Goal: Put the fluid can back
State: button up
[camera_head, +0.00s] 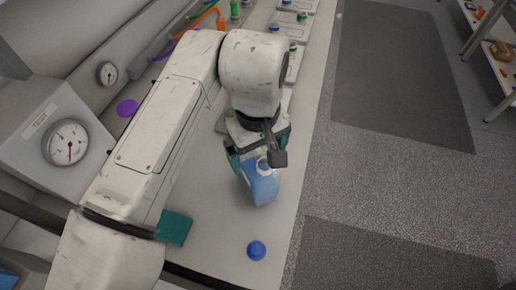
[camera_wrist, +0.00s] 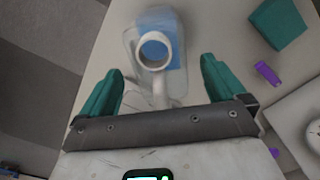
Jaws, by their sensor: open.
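The fluid can (camera_head: 262,186) is a translucent jug of blue fluid, standing on the light bench below my gripper in the head view. In the wrist view the fluid can (camera_wrist: 158,40) shows its round open mouth, ahead of and between the fingers. My gripper (camera_head: 258,152) has teal fingers, spread apart. In the wrist view my gripper (camera_wrist: 160,85) is open, with the can's narrow handle reaching back between the fingers. I cannot tell whether any finger touches it. A blue cap (camera_head: 257,250) lies on the bench in front of the can.
A teal block (camera_head: 173,228) sits on the bench left of the can; it also shows in the wrist view (camera_wrist: 277,22). A gauge box (camera_head: 62,137) stands at the left. Several bottles on trays line the far bench. The floor (camera_head: 400,190) right of the bench is clear.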

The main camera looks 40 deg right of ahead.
notch_tip(320, 180, up, 12)
jog(key=b, duration=0.1)
dwell(0.4)
